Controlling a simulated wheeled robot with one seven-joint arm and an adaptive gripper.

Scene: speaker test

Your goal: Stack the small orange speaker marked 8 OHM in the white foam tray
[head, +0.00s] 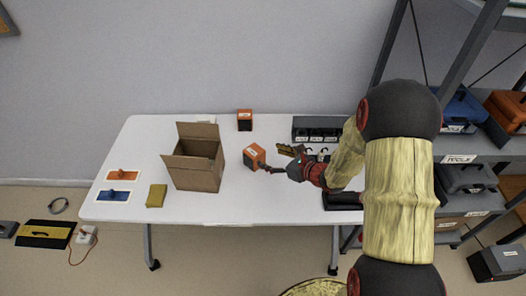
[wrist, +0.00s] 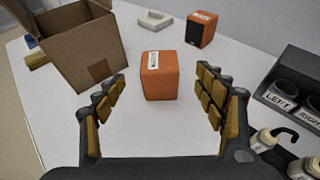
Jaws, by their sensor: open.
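A small orange speaker (head: 252,158) with a white label stands on the table right of the cardboard box. In the wrist view this near speaker (wrist: 160,82) lies ahead of and between my open fingers, with clear table between. A second orange speaker (head: 245,124) stands farther back; its dark front and label show in the wrist view (wrist: 199,31). Both labels are too small to read surely. A white block-like piece (wrist: 154,20), possibly the foam tray, lies behind the box; the box mostly hides it in the head view. My gripper (head: 275,160) is open and empty; it also shows in the wrist view (wrist: 163,74).
The open cardboard box (head: 195,172) stands left of the near speaker, flaps up. A dark rack (head: 305,124) with LEFT and RIGHT labels and small bottles (wrist: 266,139) stand at the right. A yellow cloth (head: 156,196) and orange and blue pieces lie left. The front middle is clear.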

